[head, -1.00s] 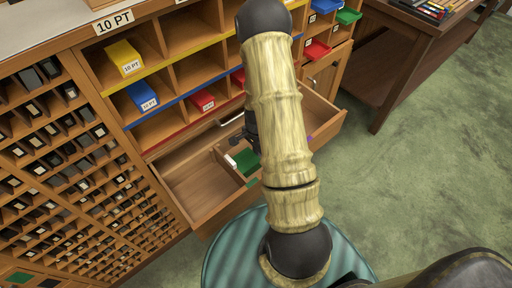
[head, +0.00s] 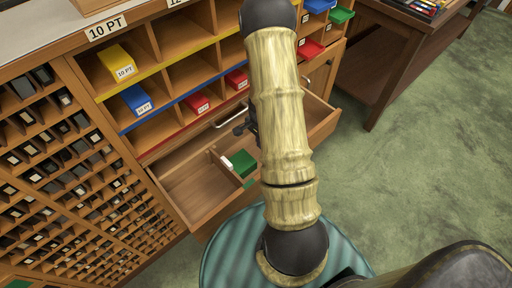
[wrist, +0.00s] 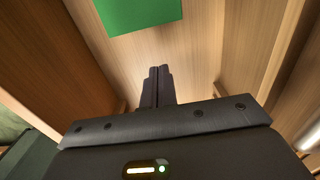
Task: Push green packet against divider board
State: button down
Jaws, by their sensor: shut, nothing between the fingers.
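The green packet (head: 243,161) lies in the open drawer, on the right side of the thin wooden divider board (head: 229,170). A small white piece shows at its left end, close to the board; I cannot tell if packet and board touch. My gripper (head: 242,127) is at the back of the drawer, beyond the packet, partly hidden by my arm. In the wrist view my gripper (wrist: 158,84) has its fingers together, empty, with bare wood around them. The green packet (wrist: 138,13) shows there at the top edge, apart from the fingertips.
The drawer's left compartment (head: 190,185) is empty. Above are cubbyholes with yellow (head: 119,63), blue (head: 137,99) and red (head: 198,103) boxes. The drawer's right part is partly behind my arm. A wooden table (head: 405,40) stands at the right on the green floor.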

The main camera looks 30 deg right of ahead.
notch_tip(320, 180, up, 8)
jog(key=shift+s+p, duration=0.35)
jog(key=shift+p, duration=0.05)
jog(key=shift+w+f, duration=0.1)
jog(key=s+a+r+n+t, duration=0.1)
jog(key=s+a+r+n, duration=0.4)
jog(key=a+r+n, duration=0.3)
jog(key=s+a+r+n+t, duration=0.2)
jog(key=s+a+r+n, duration=0.2)
jog(key=a+r+n, duration=0.45)
notch_tip(320, 180, up, 14)
jog(key=p, duration=1.5)
jog(key=shift+w+m, duration=0.15)
jog(key=shift+m, duration=0.2)
jog(key=shift+d, duration=0.1)
